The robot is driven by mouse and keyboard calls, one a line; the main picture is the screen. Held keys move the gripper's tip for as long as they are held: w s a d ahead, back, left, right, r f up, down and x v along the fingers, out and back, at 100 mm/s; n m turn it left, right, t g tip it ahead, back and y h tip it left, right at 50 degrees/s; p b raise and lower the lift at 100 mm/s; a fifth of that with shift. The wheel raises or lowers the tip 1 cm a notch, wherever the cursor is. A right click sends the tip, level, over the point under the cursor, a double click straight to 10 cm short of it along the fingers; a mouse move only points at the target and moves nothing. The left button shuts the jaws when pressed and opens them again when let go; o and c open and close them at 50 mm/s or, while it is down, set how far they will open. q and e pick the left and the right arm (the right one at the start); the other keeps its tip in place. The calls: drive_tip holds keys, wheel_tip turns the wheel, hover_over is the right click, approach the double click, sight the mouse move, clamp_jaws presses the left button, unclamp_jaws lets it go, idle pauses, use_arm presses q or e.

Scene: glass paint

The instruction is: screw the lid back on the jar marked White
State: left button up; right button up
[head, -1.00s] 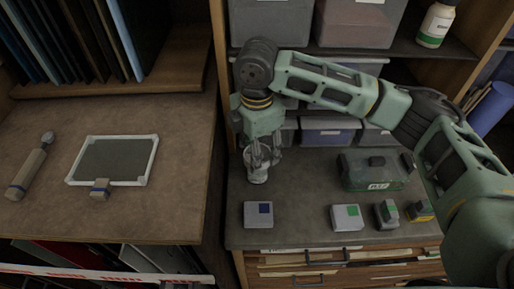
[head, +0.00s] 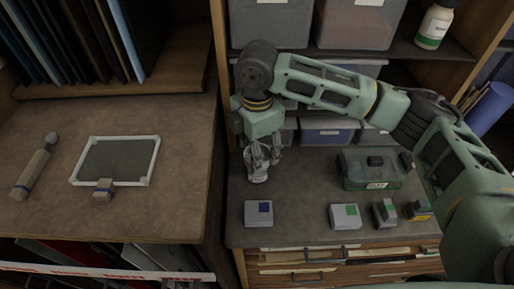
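A small pale jar (head: 257,176) stands upright on the dark workbench, below my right gripper (head: 262,160). The gripper points straight down, with its fingers around the jar's upper part. The fingers look spread to either side, but I cannot tell whether they press on anything. The jar's top and any lid are hidden by the fingers, and no marking is readable. My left gripper is not in view.
Grey boxes with a blue square (head: 258,213) and a green square (head: 345,216) lie near the bench's front edge. A green translucent case (head: 370,170) stands to the right. Bins fill the shelf behind. The left table holds a framed panel (head: 118,160).

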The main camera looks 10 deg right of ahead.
drive_tip(key=shift+f+p, duration=0.85)
idle(1.6)
drive_tip(key=shift+s+m+p, duration=0.1)
drive_tip(key=shift+m+p, duration=1.2)
drive_tip(key=shift+p, duration=0.4)
drive_tip(key=shift+m+p, duration=0.4)
drive_tip(key=shift+m, duration=0.2)
drive_tip(key=shift+f+m, duration=0.1)
drive_tip(key=shift+m, duration=0.6)
drive_tip(key=shift+m, duration=0.6)
drive_tip(key=m, duration=0.4)
